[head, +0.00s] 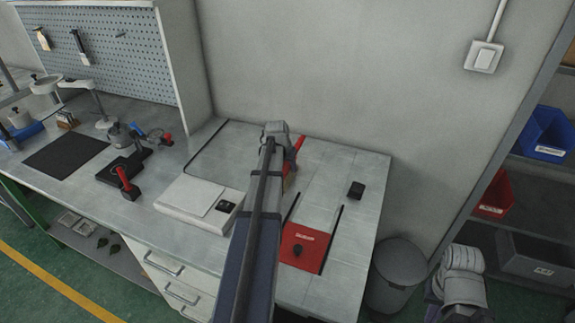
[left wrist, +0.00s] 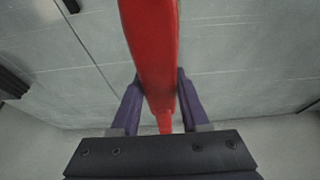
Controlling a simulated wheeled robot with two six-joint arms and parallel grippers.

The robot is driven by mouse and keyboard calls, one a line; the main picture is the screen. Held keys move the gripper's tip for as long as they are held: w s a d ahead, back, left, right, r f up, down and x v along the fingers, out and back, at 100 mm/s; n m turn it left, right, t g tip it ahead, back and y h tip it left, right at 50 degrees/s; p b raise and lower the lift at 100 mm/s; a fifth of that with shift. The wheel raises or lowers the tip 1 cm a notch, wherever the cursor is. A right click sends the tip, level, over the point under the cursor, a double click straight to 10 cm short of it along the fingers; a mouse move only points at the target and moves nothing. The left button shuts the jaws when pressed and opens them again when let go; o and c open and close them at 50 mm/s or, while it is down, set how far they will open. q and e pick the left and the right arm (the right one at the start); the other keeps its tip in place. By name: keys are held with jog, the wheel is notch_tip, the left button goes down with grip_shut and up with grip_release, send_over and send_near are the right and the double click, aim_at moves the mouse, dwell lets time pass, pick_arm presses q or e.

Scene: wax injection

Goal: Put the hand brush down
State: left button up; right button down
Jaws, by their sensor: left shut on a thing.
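The hand brush shows as a red handle (left wrist: 148,45) in the left wrist view, running between the fingers. In the head view, part of its red handle (head: 298,148) shows just right of my left wrist, over the back of the bench. My left gripper (left wrist: 154,100) has its two purple fingers shut on the handle. My arm hides most of the gripper and brush in the head view. I cannot tell whether the brush touches the bench.
A red plate (head: 304,240), a small black block (head: 356,189) and a white box (head: 190,202) lie near. A wall rises behind. A grey bin (head: 399,270) stands right of the bench.

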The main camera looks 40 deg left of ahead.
pick_arm(q)
grip_shut()
jog(key=shift+r, duration=0.1)
dwell(0.4)
notch_tip(320, 180, up, 10)
jog(key=p, duration=1)
